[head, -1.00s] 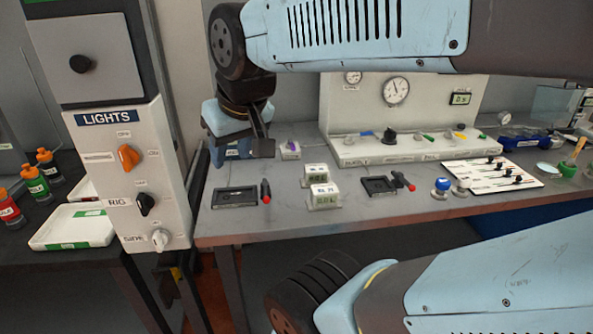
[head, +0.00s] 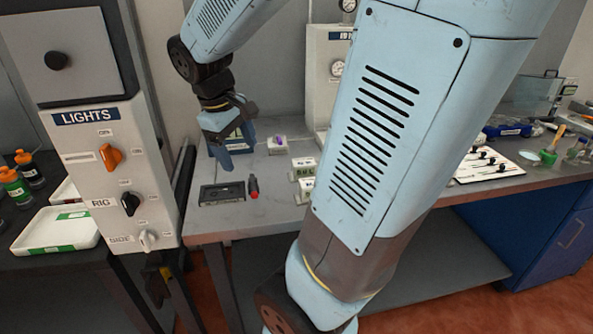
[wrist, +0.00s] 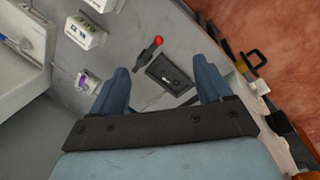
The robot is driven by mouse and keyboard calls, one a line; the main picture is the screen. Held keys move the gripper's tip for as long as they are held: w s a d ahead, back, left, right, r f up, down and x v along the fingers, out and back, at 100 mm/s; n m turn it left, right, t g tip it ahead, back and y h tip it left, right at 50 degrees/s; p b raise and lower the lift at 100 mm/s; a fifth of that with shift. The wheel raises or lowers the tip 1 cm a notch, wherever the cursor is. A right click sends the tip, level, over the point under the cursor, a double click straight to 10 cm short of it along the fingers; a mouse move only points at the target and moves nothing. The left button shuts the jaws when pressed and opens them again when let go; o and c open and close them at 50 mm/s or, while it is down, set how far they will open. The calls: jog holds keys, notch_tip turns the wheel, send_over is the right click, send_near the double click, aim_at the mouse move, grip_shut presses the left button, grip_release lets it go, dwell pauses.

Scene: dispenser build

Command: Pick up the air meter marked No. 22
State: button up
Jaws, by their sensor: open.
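Two small white meters stand side by side on the grey bench. The rear one (head: 303,167) also shows in the wrist view (wrist: 85,32), where its label seems to read 22. The front one (head: 307,185) is partly hidden behind my arm in the head view and is cut by the top edge of the wrist view (wrist: 101,4). My gripper (head: 226,163) is open and empty above the bench's left part, left of both meters. In the wrist view its fingers (wrist: 160,70) frame the black tray, with the meters outside them to the upper left.
A black tray (head: 222,194) and a red-tipped tool (head: 254,187) lie in front of my gripper. A small white item with purple (head: 277,144) is behind the meters. A lights panel (head: 104,172) stands at the left. A white gauge rig (head: 322,85) stands at the back.

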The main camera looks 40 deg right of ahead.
aim_at(302, 169)
jog(key=w+d+f+n+g+h, duration=0.2)
jog(key=w+d+f, duration=0.1)
jog(key=d+f, duration=0.1)
jog(key=w+d+f+n+g+h, duration=0.3)
jog(key=w+d+f, duration=0.1)
jog(key=w+d+f+n+g+h, duration=0.2)
jog(key=w+d+f+h, duration=0.1)
jog(key=d+f, duration=0.1)
jog(key=shift+w+f+n+g, duration=0.3)
jog(key=shift+w+f+n, duration=0.1)
jog(key=shift+f, duration=0.1)
jog(key=shift+h, duration=0.3)
jog(key=x, duration=1.4)
jog(key=shift+w+d, duration=0.1)
jog(key=shift+w, duration=0.05)
jog(key=c, duration=1.3)
